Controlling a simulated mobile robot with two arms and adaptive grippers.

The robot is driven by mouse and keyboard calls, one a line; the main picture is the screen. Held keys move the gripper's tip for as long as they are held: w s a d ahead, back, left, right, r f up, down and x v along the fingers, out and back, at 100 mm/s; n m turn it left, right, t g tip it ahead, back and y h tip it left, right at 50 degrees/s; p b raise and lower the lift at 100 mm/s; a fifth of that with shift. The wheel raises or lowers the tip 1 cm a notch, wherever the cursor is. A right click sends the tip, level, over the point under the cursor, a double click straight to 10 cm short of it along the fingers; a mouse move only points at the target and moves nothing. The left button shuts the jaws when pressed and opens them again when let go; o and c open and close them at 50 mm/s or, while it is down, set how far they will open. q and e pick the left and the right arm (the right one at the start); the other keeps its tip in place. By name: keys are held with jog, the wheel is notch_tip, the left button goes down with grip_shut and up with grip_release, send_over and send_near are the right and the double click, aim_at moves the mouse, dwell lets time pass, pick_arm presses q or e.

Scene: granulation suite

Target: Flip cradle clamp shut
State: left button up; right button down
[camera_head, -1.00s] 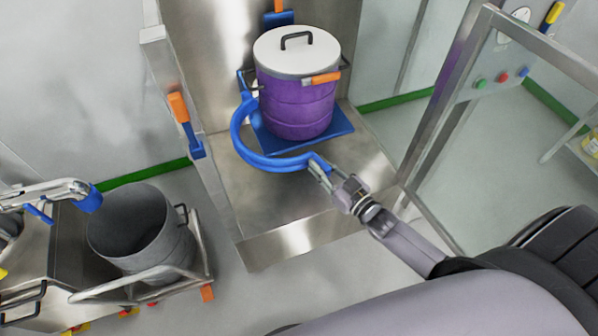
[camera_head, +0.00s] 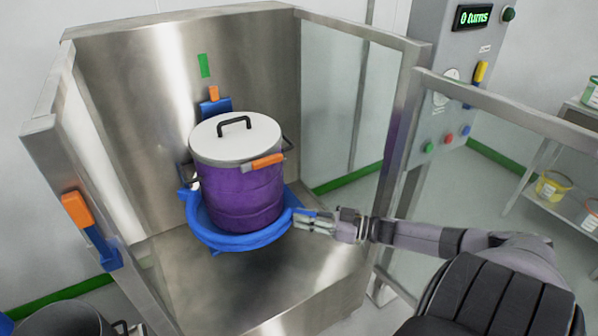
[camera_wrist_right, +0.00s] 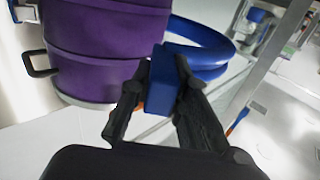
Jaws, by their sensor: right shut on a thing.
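The blue cradle clamp (camera_head: 235,242) is a curved arm that now runs close around the front of the purple drum (camera_head: 240,195). The drum stands upright in the steel enclosure with a white lid and black handle. My right gripper (camera_head: 303,218) is shut on the clamp's free end, at the right front of the drum. In the right wrist view, the dark fingers (camera_wrist_right: 155,100) pinch the blue clamp end (camera_wrist_right: 168,80), with the purple drum (camera_wrist_right: 105,50) close behind. Whether the clamp is latched cannot be told. My left gripper is not in view.
A steel enclosure wall (camera_head: 90,170) with an orange-handled blue latch (camera_head: 90,230) stands at left. An open framed door (camera_head: 500,105) and a control panel with a green "0 turns" display (camera_head: 472,17) are at right. A grey bin (camera_head: 65,322) shows at bottom left.

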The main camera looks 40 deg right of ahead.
jog(key=shift+d, duration=0.15)
jog(key=c, duration=1.5)
grip_release()
notch_tip(320, 180, up, 10)
jog(key=shift+c, duration=0.3)
